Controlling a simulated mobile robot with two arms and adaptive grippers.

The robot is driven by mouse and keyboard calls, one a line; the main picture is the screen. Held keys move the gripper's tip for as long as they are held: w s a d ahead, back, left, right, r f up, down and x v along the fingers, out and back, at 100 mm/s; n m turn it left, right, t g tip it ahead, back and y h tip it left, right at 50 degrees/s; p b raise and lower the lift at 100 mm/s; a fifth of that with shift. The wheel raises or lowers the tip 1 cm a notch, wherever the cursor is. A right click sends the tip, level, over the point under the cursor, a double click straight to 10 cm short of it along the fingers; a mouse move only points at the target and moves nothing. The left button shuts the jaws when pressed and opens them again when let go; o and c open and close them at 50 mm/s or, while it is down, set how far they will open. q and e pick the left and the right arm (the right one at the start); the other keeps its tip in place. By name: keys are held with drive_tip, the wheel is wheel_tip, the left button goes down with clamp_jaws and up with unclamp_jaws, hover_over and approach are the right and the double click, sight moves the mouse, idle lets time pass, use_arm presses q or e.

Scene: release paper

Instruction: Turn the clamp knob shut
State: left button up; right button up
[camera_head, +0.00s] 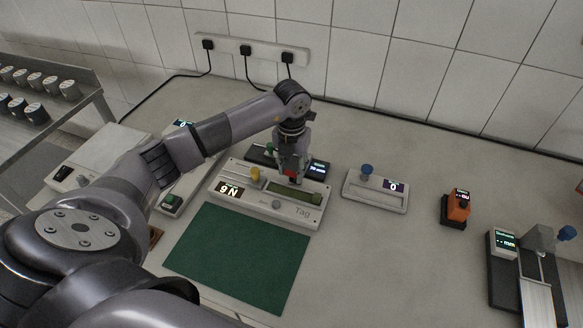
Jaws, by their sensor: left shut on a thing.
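A white tester (263,207) marked "Tag" stands in the middle of the bench, behind a green mat. It has a yellow knob (255,174) at its back left, a "6 N" label and a dark green strip. My left gripper (292,176) points down over the back right of this tester, to the right of the yellow knob. Its fingers are shut on a small part there, which looks like the clamp knob. The fingers hide most of that part, so its turn cannot be seen. My right gripper is not in view.
The green mat (238,258) is bare. Two pale devices lie left, partly behind my arm. A power strip (250,50) is on the wall.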

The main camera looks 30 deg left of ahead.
use_arm(q)
drive_tip(key=c, duration=0.4)
drive_tip(key=shift+c, duration=0.2)
drive_tip(key=m+b, duration=0.3)
drive_tip(key=shift+f+m, duration=0.15)
drive_tip(key=shift+m, duration=0.25)
drive_tip(key=m+b, duration=0.3)
drive_tip(key=m, duration=0.1)
drive_tip(key=shift+b, duration=0.3)
drive_tip(key=m+b, duration=0.3)
drive_tip(key=m, duration=0.2)
drive_tip(key=shift+m, duration=0.4)
drive_tip(key=m+b, duration=0.2)
drive_tip(key=m, duration=0.2)
drive_tip(key=shift+r, duration=0.2)
drive_tip(key=o, duration=1.2)
drive_tip(key=shift+c, duration=0.2)
